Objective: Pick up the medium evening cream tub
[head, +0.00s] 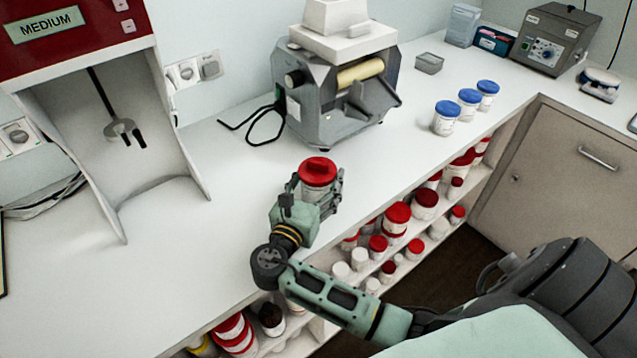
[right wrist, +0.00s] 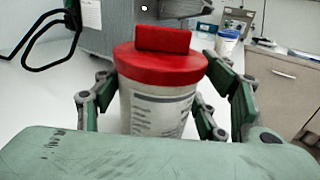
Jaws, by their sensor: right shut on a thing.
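A white tub (head: 318,190) with a red lid and a raised red grip on top is upright over the white counter, near its front edge. My right gripper (head: 317,186) is shut on this red-lidded tub, with a finger on each side of its body. In the right wrist view the tub (right wrist: 158,108) stands between the green and grey fingers (right wrist: 165,105), with printed lines on its label too blurred to read. I cannot tell whether its base touches the counter. My left gripper is not in view.
A red machine (head: 75,45) marked MEDIUM stands at left. A grey roller mill (head: 325,105) stands behind the tub. Several blue-lidded tubs (head: 445,118) stand to the right. Shelves (head: 480,185) below the counter hold many red-lidded tubs. The counter left of the tub is clear.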

